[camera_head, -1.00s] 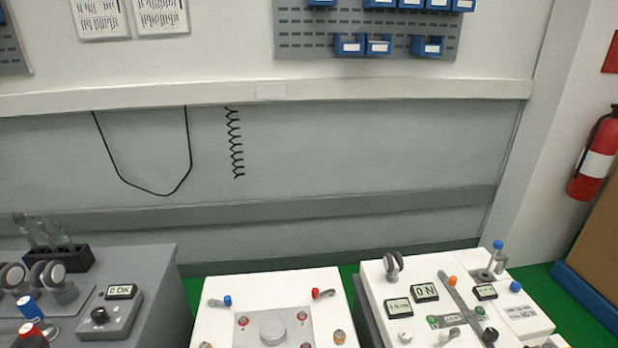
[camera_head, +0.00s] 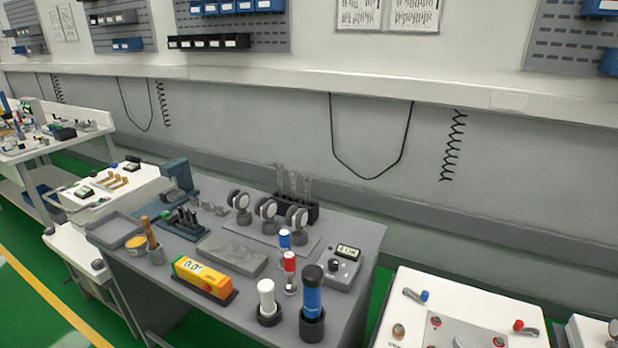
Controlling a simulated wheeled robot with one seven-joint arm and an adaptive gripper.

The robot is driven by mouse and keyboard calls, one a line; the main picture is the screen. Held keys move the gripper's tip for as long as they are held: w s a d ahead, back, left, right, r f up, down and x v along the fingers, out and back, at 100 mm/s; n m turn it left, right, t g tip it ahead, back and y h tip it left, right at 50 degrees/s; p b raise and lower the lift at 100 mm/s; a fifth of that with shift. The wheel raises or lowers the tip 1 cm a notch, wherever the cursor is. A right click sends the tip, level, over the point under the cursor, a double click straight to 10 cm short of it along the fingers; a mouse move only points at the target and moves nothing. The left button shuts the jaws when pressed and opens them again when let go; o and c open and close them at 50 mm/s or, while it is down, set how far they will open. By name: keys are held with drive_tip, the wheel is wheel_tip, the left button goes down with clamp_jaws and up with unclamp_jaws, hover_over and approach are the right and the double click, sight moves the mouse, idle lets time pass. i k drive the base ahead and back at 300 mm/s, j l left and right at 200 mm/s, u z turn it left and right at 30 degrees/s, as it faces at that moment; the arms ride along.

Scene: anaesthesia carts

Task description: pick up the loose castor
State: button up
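Another small wheel-like part (camera_head: 613,328) on a white cart is cut off by the right edge of the picture. I cannot tell from this view which castor is the loose one. My gripper is not in view.
White carts stand on both sides. Green floor (camera_head: 25,213) shows at left.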

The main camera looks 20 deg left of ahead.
sight(238, 200)
drive_tip(key=u, duration=1.3)
drive_tip(key=z, duration=2.5)
drive_tip(key=u, duration=2.5)
drive_tip(key=i+j+u, duration=0.35)
drive_tip(key=i+u, duration=0.35)
drive_tip(key=i+j, duration=0.1)
drive_tip(key=i, duration=0.3)
drive_tip(key=i+j, duration=0.1)
drive_tip(key=i, duration=0.35)
